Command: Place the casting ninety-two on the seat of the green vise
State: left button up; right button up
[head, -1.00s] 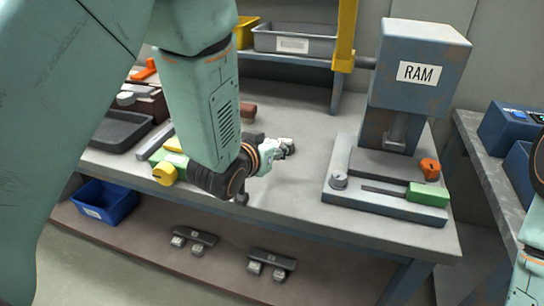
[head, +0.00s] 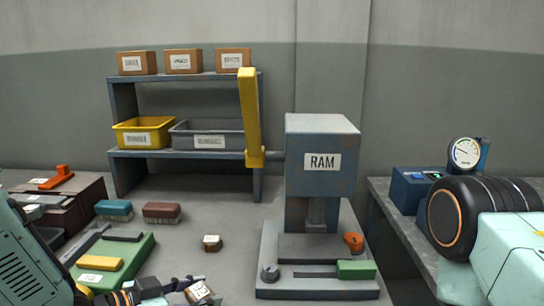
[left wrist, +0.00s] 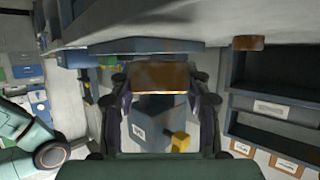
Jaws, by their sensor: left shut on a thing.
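My left gripper (head: 178,292) is at the bottom edge of the head view, shut on a small brown casting (head: 201,291). The casting has a pale label, too small to read surely. In the left wrist view the casting (left wrist: 160,77) sits between both fingers (left wrist: 160,95). The vise's seat is not clearly visible. My right gripper is out of view.
Another small labelled casting (head: 212,243) lies on the bench. A teal block (head: 114,209) and a red-brown block (head: 162,212) lie behind the vise. The RAM press (head: 322,170), with a yellow lever (head: 250,115), stands to the right.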

pick_arm(q)
jog(key=s+a+m+g+h, duration=0.1)
jog(key=s+a, duration=0.3)
jog(key=s, duration=0.2)
jog(key=shift+s+m, duration=0.3)
jog(key=shift+s, duration=0.1)
jog(key=shift+g, duration=0.4)
